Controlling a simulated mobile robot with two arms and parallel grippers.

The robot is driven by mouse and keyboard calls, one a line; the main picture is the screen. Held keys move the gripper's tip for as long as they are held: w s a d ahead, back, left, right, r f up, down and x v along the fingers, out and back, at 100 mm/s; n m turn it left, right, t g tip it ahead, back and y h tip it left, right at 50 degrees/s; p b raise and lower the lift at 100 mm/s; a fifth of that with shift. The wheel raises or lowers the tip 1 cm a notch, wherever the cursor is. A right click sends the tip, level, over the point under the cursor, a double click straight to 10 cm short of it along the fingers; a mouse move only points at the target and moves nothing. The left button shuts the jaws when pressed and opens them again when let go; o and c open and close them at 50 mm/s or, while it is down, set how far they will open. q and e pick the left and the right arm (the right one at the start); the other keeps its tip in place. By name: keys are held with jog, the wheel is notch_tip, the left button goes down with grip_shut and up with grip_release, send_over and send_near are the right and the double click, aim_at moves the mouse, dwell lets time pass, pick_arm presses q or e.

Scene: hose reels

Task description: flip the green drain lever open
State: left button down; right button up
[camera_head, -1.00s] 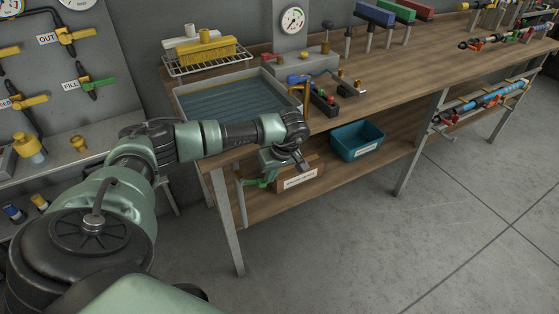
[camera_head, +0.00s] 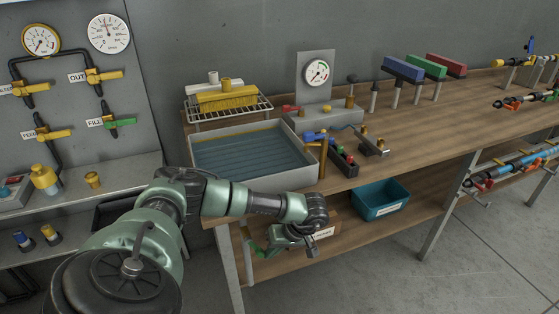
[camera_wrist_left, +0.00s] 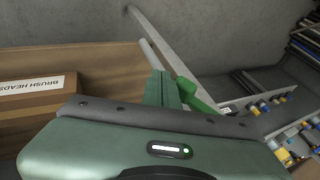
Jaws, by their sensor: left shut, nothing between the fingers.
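The green drain lever (camera_head: 255,248) sits low by the grey drain pipe (camera_head: 247,233), under the left end of the bench. My left gripper (camera_head: 276,246) is beside it, covering part of it. In the left wrist view, the lever (camera_wrist_left: 196,96) lies just right of my shut, empty fingers (camera_wrist_left: 162,88) and slants down to the right. The pipe (camera_wrist_left: 151,56) rises behind the fingertips. I cannot tell whether fingers and lever touch. My right gripper is not in view.
The sink basin (camera_head: 307,174) is above my gripper. A brush heads box (camera_wrist_left: 35,105) is close left of the fingers in the wrist view. A teal bin (camera_head: 380,198) stands farther right on the shelf. The wall panel has another green lever (camera_head: 121,123), marked FILL.

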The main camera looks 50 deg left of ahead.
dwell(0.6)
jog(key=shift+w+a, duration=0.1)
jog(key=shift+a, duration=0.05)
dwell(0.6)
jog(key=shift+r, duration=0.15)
